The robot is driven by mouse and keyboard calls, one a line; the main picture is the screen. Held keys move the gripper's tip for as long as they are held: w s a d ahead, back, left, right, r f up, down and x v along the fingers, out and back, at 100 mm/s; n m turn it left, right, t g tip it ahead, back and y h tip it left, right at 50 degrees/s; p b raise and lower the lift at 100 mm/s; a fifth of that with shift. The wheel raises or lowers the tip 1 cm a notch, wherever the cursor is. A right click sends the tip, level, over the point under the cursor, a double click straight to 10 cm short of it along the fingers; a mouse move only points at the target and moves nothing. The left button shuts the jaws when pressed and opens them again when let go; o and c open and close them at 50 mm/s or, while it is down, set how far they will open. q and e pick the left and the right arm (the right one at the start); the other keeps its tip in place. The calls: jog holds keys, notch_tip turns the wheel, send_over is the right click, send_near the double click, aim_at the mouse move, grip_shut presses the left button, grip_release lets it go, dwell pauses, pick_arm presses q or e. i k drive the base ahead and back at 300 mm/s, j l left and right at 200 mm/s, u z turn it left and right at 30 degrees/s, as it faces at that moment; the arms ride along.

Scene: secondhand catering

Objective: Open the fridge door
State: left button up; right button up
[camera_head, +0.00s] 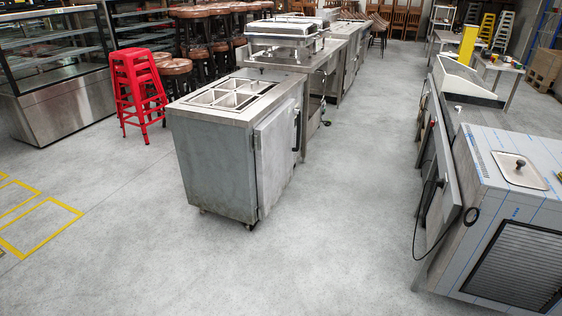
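A grey metal prep counter with a fridge-like cabinet (215,160) stands on casters near the middle of the head view, with open rectangular wells in its top. Its door (274,160) is on the right side and has a dark upright handle (297,130) at the far edge. The door looks shut or nearly so; I cannot tell exactly. Another steel unit (510,205) at the right has a side door (441,205) with a dark handle that seems to stand slightly out. I cannot tell which one the task means. Neither of my grippers shows.
The grey floor (350,200) between the two rows is clear. Red stacked stools (137,85) and a glass display case (60,75) stand at the left. A steel table with a chafing dish (285,35) is behind the counter. A dark cable (430,245) hangs by the right unit.

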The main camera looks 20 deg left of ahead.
aim_at(274, 157)
jog(key=i+j, duration=0.1)
jog(key=i, duration=0.75)
jog(key=j+u, duration=0.05)
jog(key=j, duration=0.05)
